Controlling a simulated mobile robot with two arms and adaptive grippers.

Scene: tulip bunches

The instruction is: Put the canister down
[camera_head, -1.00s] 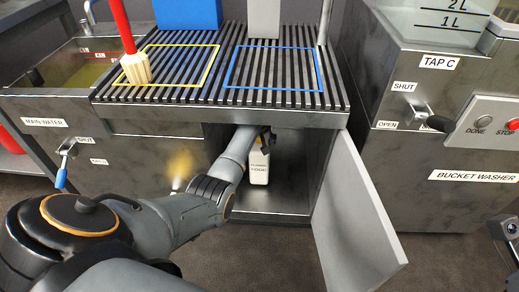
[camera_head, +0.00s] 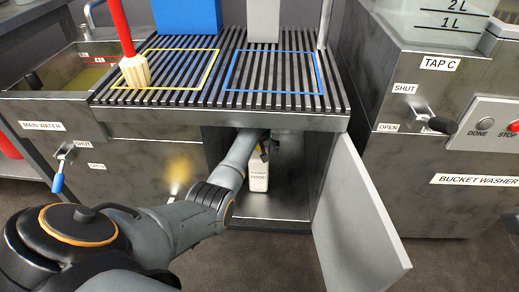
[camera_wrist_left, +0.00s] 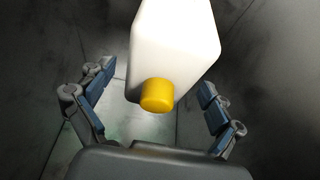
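The canister (camera_head: 259,178) is white with a printed label and stands upright on the floor of the open cabinet under the slatted rack. In the left wrist view the canister (camera_wrist_left: 175,45) shows its yellow cap (camera_wrist_left: 157,95) close to my palm. My left gripper (camera_head: 266,148) reaches into the cabinet at the canister's upper part. In the wrist view its two fingers (camera_wrist_left: 157,105) are spread, one on each side of the canister, with gaps visible, so it is open. My right gripper is not in view.
The open cabinet door (camera_head: 360,215) stands to the right of the cabinet. The slatted rack (camera_head: 225,98) overhangs the opening. The bare cabinet floor (camera_head: 290,205) is clear right of the canister. A tap lever (camera_head: 62,165) sticks out at left.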

